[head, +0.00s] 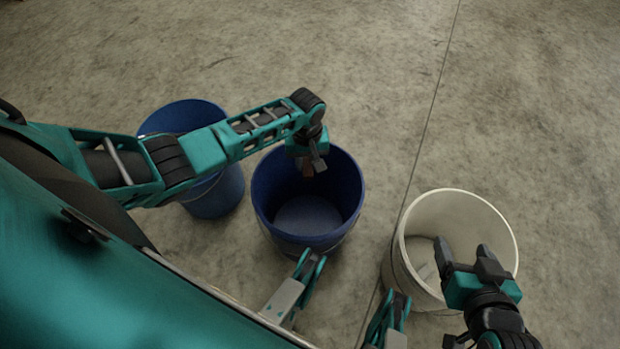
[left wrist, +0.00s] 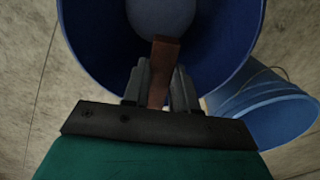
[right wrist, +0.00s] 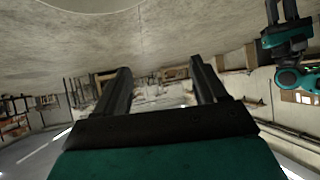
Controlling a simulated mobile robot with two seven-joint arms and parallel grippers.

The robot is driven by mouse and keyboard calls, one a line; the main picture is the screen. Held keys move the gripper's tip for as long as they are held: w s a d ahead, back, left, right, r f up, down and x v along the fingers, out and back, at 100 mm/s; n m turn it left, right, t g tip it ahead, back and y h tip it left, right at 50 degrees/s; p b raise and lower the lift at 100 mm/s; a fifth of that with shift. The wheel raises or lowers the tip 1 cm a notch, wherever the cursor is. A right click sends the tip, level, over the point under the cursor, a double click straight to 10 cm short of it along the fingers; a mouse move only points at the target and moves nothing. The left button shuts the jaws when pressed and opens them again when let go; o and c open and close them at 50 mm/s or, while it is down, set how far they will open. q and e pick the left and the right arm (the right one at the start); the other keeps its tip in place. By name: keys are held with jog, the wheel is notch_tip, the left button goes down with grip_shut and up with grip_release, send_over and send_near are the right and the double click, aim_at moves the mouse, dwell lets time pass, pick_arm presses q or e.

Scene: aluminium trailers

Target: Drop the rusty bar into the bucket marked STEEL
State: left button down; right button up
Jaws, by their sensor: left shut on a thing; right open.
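The rusty bar is a short reddish-brown piece; it shows clearly in the left wrist view (left wrist: 165,60) and partly in the head view (head: 307,170). My left gripper (head: 316,164) is shut on it, holding it over the mouth of the middle blue bucket (head: 345,200). That bucket's dark blue inside fills the top of the left wrist view (left wrist: 230,45). No STEEL marking is readable on any bucket. My right gripper (head: 465,252) is open and empty above the white bucket (head: 403,265); its fingers also show in the right wrist view (right wrist: 160,85).
Another blue bucket (head: 217,195) stands left of the middle one, partly behind my left arm. It also shows in the left wrist view (left wrist: 275,122). The concrete floor (head: 400,70) beyond the buckets is clear.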

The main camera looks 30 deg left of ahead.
pick_arm(q)
jog(key=shift+f+b, duration=0.4)
jog(key=shift+f, duration=0.2)
jog(key=c, duration=1.3)
grip_release()
jog(key=o, duration=0.5)
pick_arm(e)
jog(key=shift+w+a, duration=0.35)
pick_arm(q)
notch_tip(320, 180, up, 13)
jog(key=p, duration=0.6)
jog(key=shift+p, duration=0.35)
pick_arm(e)
jog(key=r, duration=0.1)
jog(key=d+r, duration=0.1)
jog(key=s+r, duration=0.1)
jog(key=shift+d+r, duration=0.3)
jog(key=shift+r, duration=0.05)
